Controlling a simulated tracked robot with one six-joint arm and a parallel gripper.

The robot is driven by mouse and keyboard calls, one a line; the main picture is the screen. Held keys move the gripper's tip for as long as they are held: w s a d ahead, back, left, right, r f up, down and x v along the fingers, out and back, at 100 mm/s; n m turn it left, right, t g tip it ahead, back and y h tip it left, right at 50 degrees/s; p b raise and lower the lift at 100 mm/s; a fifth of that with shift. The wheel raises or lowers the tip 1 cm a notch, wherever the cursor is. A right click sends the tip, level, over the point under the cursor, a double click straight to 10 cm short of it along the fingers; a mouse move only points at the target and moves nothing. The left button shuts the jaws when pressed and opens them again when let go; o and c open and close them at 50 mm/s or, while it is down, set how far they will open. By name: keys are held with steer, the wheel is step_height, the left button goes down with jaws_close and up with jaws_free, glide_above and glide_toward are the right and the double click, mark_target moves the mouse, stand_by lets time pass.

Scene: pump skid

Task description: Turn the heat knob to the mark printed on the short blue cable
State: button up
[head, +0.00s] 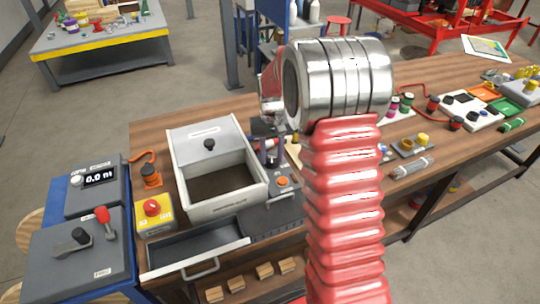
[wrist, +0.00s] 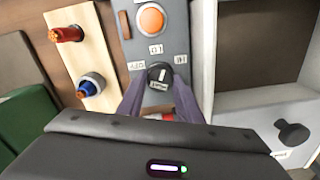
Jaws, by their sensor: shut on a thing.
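The heat knob (wrist: 159,74) is a small round black knob with a white line, on a grey panel (wrist: 178,38). The line runs nearly up and down in the wrist view. Small white labels curve around the knob, turned in the picture and hard to read; one looks like OFF. My gripper (wrist: 160,88) is shut on the knob, one dark finger at each side. In the head view my gripper (head: 268,145) is over the grey box and the knob is hidden. I cannot make out the short blue cable or a mark on it.
An orange button (wrist: 152,19) is on the same panel. A white open bin (head: 250,190) stands close beside it. A wooden board (wrist: 82,55) carries a red fitting (wrist: 66,34) and a blue fitting (wrist: 91,86). An open drawer (head: 200,250) is in front.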

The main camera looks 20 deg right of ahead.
mark_target(272, 158)
steer(key=m, duration=0.3)
steer(key=shift+s+m, duration=0.15)
steer(key=shift+m, duration=0.25)
steer(key=shift+f+m, duration=0.1)
steer(key=shift+m, duration=1.6)
steer(key=o, duration=1)
steer(key=shift+o, duration=0.2)
steer(key=shift+r, duration=0.2)
steer(key=shift+r, duration=0.6)
step_height(272, 158, up, 12)
steer(key=shift+r, duration=0.15)
